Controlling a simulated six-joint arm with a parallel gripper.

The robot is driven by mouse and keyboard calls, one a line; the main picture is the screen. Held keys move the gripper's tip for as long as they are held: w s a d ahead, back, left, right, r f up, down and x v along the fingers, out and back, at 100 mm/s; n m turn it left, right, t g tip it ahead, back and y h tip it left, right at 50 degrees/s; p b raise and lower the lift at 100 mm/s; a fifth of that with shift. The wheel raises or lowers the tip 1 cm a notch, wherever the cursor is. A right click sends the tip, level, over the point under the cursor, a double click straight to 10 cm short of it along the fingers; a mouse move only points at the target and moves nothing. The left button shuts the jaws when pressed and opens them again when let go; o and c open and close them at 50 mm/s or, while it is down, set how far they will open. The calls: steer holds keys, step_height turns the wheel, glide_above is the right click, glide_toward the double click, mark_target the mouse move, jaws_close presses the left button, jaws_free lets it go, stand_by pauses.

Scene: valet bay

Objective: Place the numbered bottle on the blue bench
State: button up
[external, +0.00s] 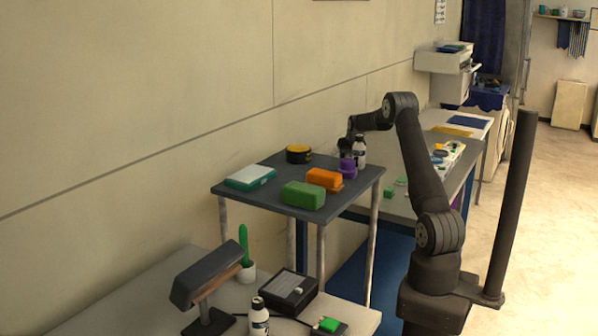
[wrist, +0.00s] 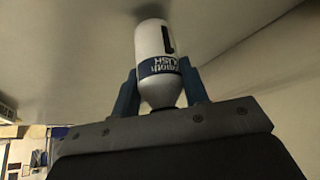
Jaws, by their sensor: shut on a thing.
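A white bottle (wrist: 155,45) with a blue lettered band and a black mark, perhaps a digit, is between the blue fingers of my gripper (wrist: 163,90) in the wrist view. The fingers are shut on it near its narrower end. In the external view the bottle (external: 360,151) shows beside my gripper (external: 349,149), at the far right part of the dark grey table. I cannot tell whether it touches the tabletop. A low blue surface (external: 372,268), possibly the blue bench, shows behind and below the grey table, partly hidden by its legs and my arm.
The grey table (external: 245,195) bears a teal-and-white box (external: 249,177), a green block (external: 303,195), an orange block (external: 324,179), a purple item (external: 347,168) and a black-and-yellow round item (external: 298,154). Another white bottle (external: 259,318) stands on the near table beside a black box (external: 289,290).

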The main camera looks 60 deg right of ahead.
steer(key=shift+f, duration=0.45)
steer(key=shift+f, duration=0.15)
steer(key=o, duration=1.1)
steer(key=shift+c, duration=0.2)
steer(key=shift+r, duration=0.2)
steer(key=v, duration=1.2)
steer(key=shift+f, duration=0.15)
